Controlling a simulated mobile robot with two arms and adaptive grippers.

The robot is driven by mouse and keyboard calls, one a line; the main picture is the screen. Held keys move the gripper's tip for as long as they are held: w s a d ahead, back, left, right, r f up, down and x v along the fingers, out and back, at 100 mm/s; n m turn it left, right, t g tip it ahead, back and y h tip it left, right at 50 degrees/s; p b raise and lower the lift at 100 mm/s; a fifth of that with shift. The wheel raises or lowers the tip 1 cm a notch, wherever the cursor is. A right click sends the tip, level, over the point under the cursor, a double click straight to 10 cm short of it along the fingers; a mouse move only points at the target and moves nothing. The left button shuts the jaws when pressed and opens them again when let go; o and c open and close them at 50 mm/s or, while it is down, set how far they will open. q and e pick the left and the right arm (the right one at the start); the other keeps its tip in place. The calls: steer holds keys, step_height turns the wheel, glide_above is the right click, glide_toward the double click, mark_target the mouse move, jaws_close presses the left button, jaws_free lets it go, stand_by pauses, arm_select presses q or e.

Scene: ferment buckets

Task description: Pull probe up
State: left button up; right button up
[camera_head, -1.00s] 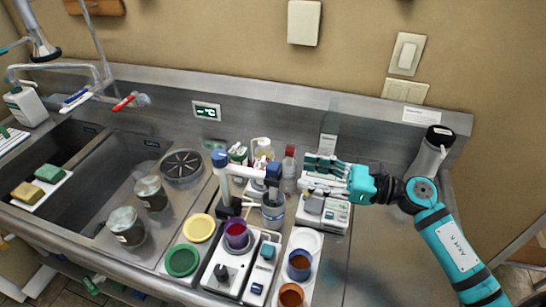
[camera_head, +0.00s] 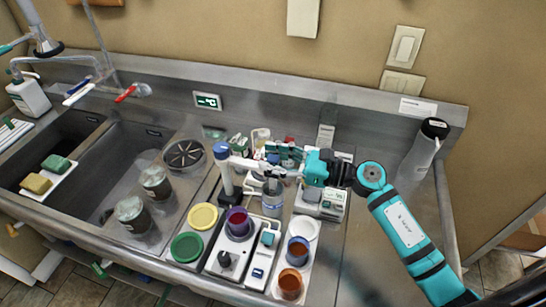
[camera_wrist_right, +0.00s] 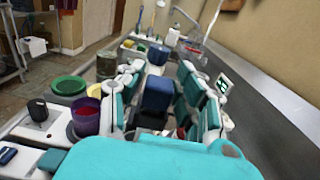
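A probe stand (camera_head: 226,172) with a blue cap rises from the steel counter, and a light arm reaches right from it. The probe's blue head (camera_wrist_right: 158,93) shows between the fingers of my right gripper (camera_head: 268,160) in the right wrist view. The fingers are apart on both sides of it, with gaps visible. My left gripper is not in view.
A purple cup (camera_head: 238,222) sits on a white device beside green (camera_head: 187,247) and yellow (camera_head: 203,216) lids. A small device (camera_head: 320,204) and a bottle (camera_head: 422,152) stand right. Sink basins lie left; counter space front right is clear.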

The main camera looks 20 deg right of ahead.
jaws_close()
step_height(320, 180, up, 6)
steer(key=shift+f+p, duration=0.1)
steer(key=shift+p, duration=0.85)
steer(key=shift+w, duration=0.1)
steer(key=shift+o, duration=0.8)
jaws_free()
steer(key=shift+r, duration=0.2)
steer(key=shift+o, duration=1.4)
steer(key=shift+f, duration=0.1)
